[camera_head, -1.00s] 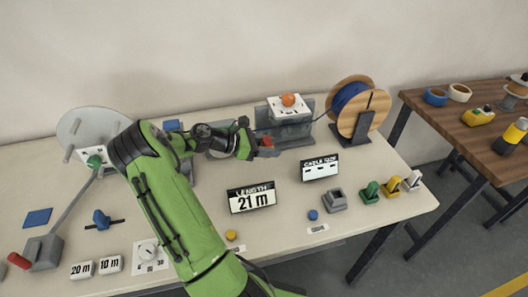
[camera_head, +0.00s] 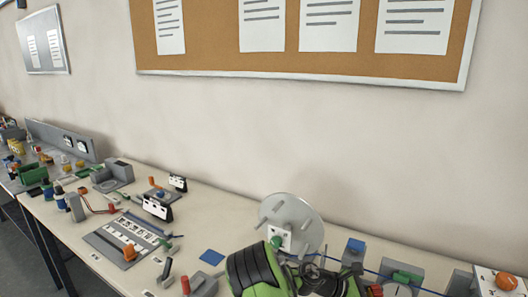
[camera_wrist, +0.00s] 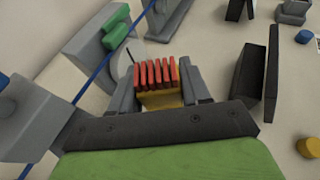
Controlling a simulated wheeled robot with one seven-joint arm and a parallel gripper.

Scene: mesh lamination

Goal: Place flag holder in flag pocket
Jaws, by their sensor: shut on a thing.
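In the wrist view, my gripper (camera_wrist: 156,84) is shut on a small ribbed red thing (camera_wrist: 152,72) with a yellow base. I cannot tell whether this is the flag holder. In the head view, my gripper is at the bottom edge, with a bit of red (camera_head: 375,290) at its tip. A grey block (camera_wrist: 293,12) with an opening shows at the top right of the wrist view; it may be the flag pocket. My gripper is apart from it.
A blue cable (camera_wrist: 98,68) runs past grey fixtures left of my gripper. Black display boxes (camera_wrist: 269,75) stand to its right, with a blue button (camera_wrist: 304,36) and a yellow button (camera_wrist: 308,147) beyond. A grey disc (camera_head: 292,222) stands behind my arm.

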